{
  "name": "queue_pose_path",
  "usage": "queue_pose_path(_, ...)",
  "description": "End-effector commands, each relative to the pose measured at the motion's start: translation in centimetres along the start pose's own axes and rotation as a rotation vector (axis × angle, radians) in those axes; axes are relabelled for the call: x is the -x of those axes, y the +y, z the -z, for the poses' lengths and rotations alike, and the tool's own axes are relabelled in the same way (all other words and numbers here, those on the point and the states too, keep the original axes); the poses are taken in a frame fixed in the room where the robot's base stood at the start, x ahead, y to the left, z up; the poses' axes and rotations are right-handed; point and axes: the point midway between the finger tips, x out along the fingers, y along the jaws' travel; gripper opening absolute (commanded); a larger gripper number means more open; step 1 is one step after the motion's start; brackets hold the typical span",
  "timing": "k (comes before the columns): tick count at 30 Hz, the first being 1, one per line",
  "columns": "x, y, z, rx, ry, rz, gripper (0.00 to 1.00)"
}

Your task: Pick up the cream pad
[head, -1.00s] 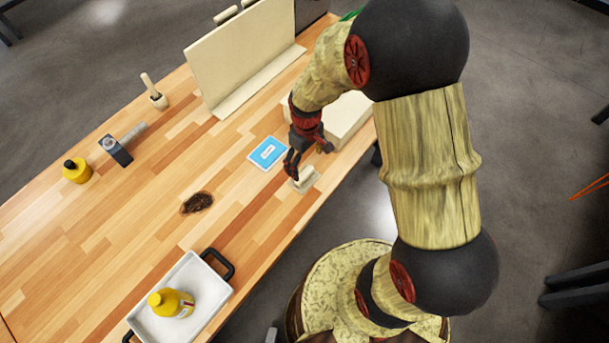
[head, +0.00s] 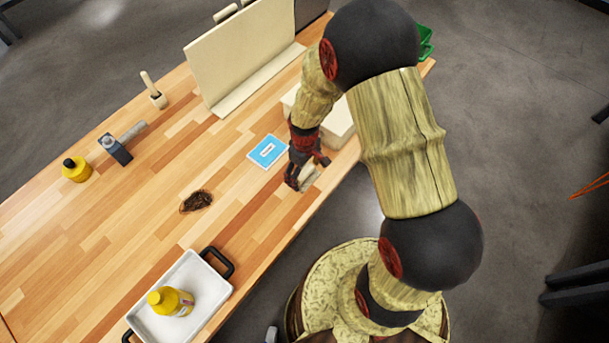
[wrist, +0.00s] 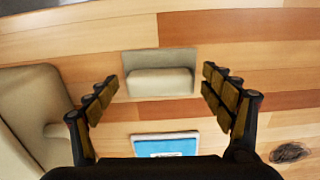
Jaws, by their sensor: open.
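The cream pad (wrist: 160,80) lies on the wooden table near its front edge. In the wrist view it sits ahead of my gripper (wrist: 160,97), between the lines of the two fingers, with bare wood showing on both sides of it. In the head view the pad (head: 310,177) is partly hidden behind my gripper (head: 300,180), which is low over it. The fingers are spread apart and hold nothing. I cannot tell exactly how high the fingertips are above the table.
A blue card (head: 267,151) lies beside my gripper, and a cream box (head: 338,121) stands close behind it.

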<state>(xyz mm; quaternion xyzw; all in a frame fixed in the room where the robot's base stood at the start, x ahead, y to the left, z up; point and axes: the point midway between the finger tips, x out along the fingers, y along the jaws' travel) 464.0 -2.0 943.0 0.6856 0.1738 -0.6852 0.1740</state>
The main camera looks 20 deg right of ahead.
Motion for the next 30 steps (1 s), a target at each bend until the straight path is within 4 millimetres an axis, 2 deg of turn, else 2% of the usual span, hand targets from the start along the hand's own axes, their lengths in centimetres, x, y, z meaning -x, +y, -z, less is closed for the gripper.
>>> queue_pose_path(26,0.04,-0.01,-0.01,0.0,0.0,0.0,0.35)
queue_pose_path(30,0.05,0.0,0.0,0.0,0.0,0.0,0.34)
